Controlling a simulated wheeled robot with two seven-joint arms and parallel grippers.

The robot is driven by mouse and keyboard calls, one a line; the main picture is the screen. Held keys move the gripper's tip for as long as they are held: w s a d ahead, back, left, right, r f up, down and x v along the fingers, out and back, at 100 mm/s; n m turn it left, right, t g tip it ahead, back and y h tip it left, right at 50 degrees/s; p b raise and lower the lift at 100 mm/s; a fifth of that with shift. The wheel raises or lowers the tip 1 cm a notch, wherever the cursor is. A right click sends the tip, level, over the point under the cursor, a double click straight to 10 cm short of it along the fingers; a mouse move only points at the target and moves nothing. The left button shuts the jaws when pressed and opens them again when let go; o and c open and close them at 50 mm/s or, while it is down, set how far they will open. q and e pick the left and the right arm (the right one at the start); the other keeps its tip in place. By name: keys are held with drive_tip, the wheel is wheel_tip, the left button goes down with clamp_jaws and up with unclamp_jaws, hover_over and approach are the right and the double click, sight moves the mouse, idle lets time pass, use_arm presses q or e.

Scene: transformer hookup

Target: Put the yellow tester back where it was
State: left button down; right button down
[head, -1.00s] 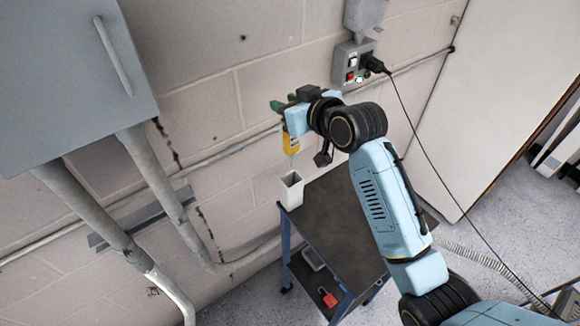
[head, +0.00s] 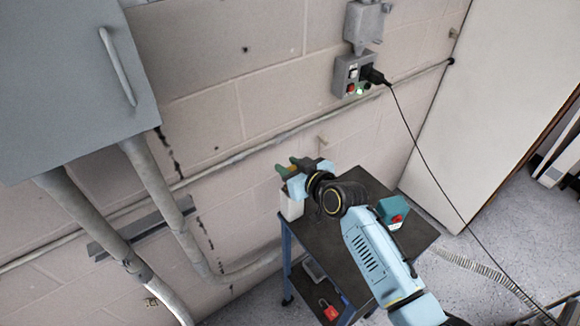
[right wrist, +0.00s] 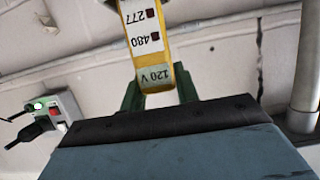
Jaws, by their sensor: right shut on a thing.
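The yellow tester (right wrist: 160,62) shows in the right wrist view, with a label reading 120 V, 480 and 277. My right gripper (right wrist: 160,92) is shut on it, a green finger on either side. In the head view my right gripper (head: 290,172) is low over the cart's back left corner, right at the top of a white open-topped holder (head: 291,208). The gripper hides nearly all of the tester there. I cannot tell how far its lower end is inside the holder. My left gripper is not in view.
The dark-topped cart (head: 325,240) stands against the block wall. A teal item with red on it (head: 393,211) sits on its right part. A red item (head: 330,312) lies on the lower shelf. A wall outlet box (head: 352,75) has a black plug and hanging cord.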

drive_tip(key=c, duration=1.1)
unclamp_jaws()
drive_tip(key=shift+o, duration=0.2)
drive_tip(key=v, duration=1.2)
drive_tip(key=shift+p, duration=0.3)
